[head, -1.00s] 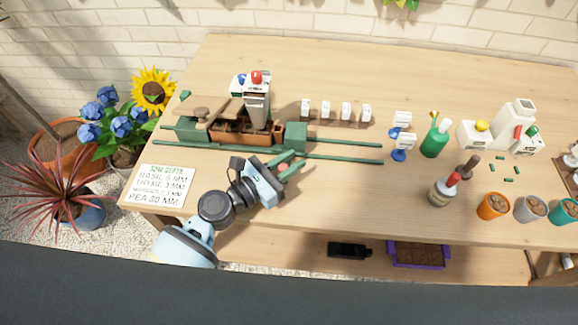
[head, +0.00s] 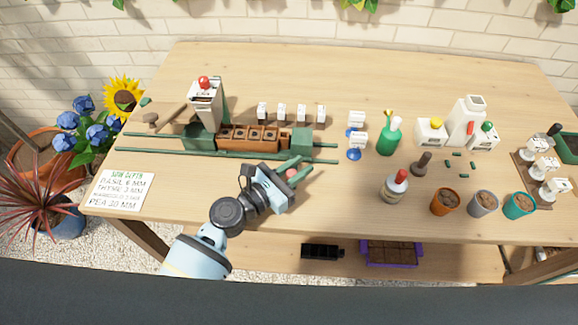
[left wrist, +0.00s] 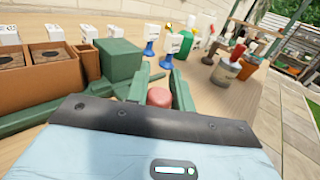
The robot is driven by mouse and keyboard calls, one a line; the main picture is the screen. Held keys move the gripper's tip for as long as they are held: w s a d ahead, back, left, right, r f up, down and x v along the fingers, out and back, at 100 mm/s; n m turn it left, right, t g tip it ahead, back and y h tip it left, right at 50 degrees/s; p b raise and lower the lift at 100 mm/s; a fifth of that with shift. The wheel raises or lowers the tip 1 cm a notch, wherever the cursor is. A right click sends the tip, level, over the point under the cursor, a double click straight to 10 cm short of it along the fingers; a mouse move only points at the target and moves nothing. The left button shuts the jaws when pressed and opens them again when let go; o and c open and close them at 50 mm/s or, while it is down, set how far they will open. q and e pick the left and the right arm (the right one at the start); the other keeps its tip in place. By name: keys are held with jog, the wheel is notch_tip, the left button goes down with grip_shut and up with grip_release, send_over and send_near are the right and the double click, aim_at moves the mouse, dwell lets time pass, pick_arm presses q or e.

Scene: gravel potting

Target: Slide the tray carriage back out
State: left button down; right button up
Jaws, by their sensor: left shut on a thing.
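The tray carriage has a brown tray (head: 226,143) with several soil-filled cells between two green end blocks, the right one (head: 301,141) near my left gripper. It sits on long green rails (head: 180,154), to the right of the white hopper tower (head: 204,105). My left gripper (head: 291,169) is at the carriage's right front, shut on a red knob (head: 291,174). In the left wrist view the red knob (left wrist: 159,97) is between the two green fingers, with the right end block (left wrist: 119,60) to the left. How the knob joins the carriage is hidden. My right gripper is not in view.
A depth card (head: 120,190) lies at the front left. White labelled holders (head: 290,112) stand behind the rails. A blue-based stand (head: 354,153), a green bottle (head: 389,138) and a red-topped bottle (head: 395,187) stand to the right, with pots (head: 445,202) beyond. The front table strip is mostly clear.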

pick_arm(q)
jog(key=shift+s+d, duration=0.1)
jog(key=shift+d, duration=3.05)
jog(key=c, duration=1.2)
grip_release()
jog(key=v, duration=0.6)
jog(key=shift+s+a, duration=0.65)
